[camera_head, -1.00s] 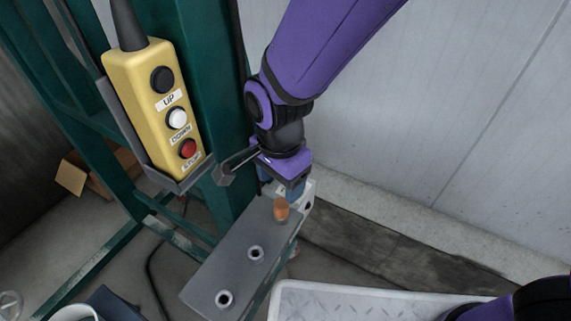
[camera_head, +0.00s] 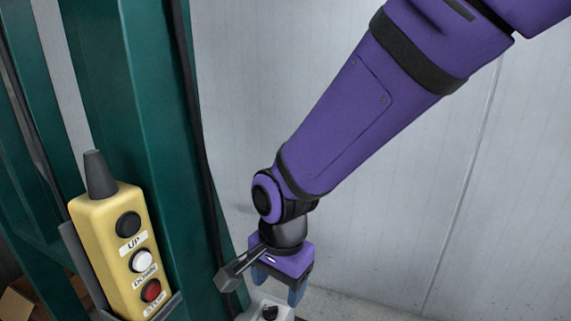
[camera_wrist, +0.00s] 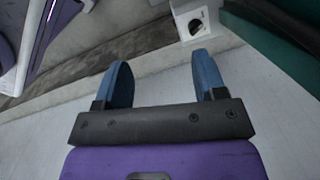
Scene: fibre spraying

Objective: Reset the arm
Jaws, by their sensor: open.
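My purple arm reaches down from the upper right in the head view. My gripper (camera_head: 279,287) points down near the bottom middle, just above a grey box with a black knob (camera_head: 270,312). In the wrist view my gripper (camera_wrist: 167,82) shows two blue fingers wide apart with nothing between them. The box with its round black knob (camera_wrist: 196,25) lies beyond the right finger, apart from it as far as I can tell.
A yellow control box (camera_head: 122,250) with black, white and red buttons hangs at the left on a green steel frame (camera_head: 140,90). A pale panelled wall (camera_head: 420,220) stands behind the arm. A dark cable runs down beside the frame.

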